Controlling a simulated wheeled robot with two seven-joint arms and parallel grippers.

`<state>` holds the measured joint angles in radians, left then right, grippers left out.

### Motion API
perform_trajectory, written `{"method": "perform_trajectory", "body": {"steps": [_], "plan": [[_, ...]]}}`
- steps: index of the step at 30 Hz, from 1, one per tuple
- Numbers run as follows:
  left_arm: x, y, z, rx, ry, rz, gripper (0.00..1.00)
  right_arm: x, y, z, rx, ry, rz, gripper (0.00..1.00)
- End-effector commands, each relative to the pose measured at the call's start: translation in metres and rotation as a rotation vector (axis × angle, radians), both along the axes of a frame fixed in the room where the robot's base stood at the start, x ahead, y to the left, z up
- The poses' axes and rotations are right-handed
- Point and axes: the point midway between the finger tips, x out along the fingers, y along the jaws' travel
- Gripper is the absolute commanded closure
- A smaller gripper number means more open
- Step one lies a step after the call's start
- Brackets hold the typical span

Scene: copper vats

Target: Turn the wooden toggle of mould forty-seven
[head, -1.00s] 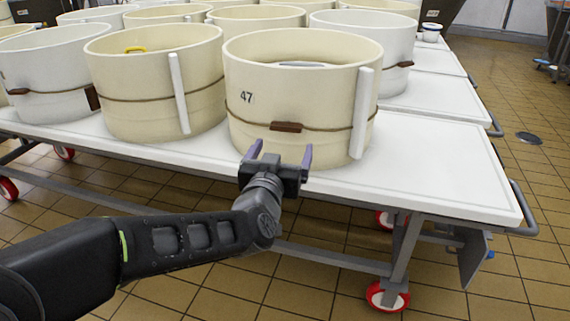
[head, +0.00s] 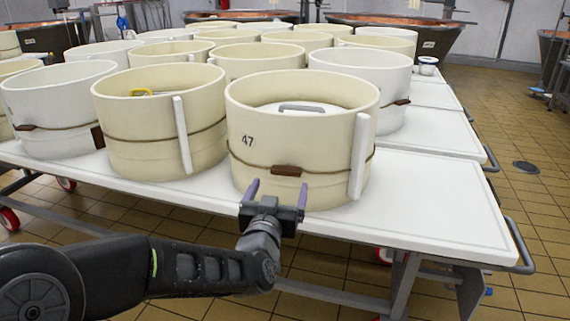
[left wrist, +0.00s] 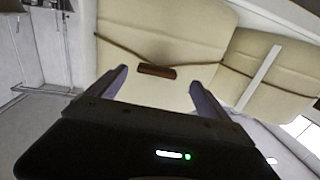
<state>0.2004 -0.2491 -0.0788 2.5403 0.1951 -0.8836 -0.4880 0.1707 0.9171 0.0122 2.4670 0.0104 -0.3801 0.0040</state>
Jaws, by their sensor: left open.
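Mould forty-seven (head: 303,137) is a cream round mould at the front of the white table, with "47" printed on its side. Its wooden toggle (head: 286,171) is a brown bar lying about level on the cord around the mould; the toggle also shows in the left wrist view (left wrist: 156,71), beyond the fingers. My left gripper (head: 277,187) is open and empty, just in front of the mould and a little below the toggle. It does not appear to touch the toggle. The left wrist view shows its two purple fingers (left wrist: 158,78) spread apart. My right gripper is not in view.
A cream mould (head: 150,120) stands close on the left, and a white mould (head: 372,85) stands behind. A white upright strip (head: 359,155) is on the right side of mould forty-seven. The white table (head: 435,205) is bare to the right.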

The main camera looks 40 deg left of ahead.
Motion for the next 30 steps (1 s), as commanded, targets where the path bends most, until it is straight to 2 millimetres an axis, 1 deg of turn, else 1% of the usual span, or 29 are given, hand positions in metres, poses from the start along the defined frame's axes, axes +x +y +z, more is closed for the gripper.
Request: {"method": "perform_trajectory", "body": {"steps": [1, 6, 8, 9, 12, 15, 19, 26, 27, 30], "plan": [[0.003, 0.001, 0.008, 0.000, 0.008, -0.002, 0.10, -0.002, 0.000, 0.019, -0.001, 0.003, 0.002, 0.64], [0.008, 0.000, 0.007, -0.003, 0.002, -0.016, 0.10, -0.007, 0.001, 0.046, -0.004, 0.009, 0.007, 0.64], [0.020, 0.006, -0.003, -0.001, -0.005, -0.015, 0.10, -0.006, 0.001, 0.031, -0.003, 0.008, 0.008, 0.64], [0.027, 0.009, -0.003, -0.001, -0.006, -0.015, 0.10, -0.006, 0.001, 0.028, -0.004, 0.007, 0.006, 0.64], [0.041, 0.016, -0.002, -0.002, -0.005, -0.015, 0.10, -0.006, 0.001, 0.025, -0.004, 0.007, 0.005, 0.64], [0.049, 0.020, -0.001, -0.002, -0.005, -0.015, 0.10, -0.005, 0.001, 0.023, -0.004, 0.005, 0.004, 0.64], [0.055, 0.023, 0.000, -0.002, -0.005, -0.015, 0.10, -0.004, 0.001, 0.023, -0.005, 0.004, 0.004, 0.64], [0.055, 0.023, 0.000, -0.002, -0.004, -0.015, 0.10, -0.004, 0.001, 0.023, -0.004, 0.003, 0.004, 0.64], [0.055, 0.023, 0.000, -0.002, -0.004, -0.015, 0.11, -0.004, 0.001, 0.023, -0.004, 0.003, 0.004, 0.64], [0.055, 0.023, 0.000, -0.002, -0.004, -0.015, 0.19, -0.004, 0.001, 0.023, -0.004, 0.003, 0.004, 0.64]]}}
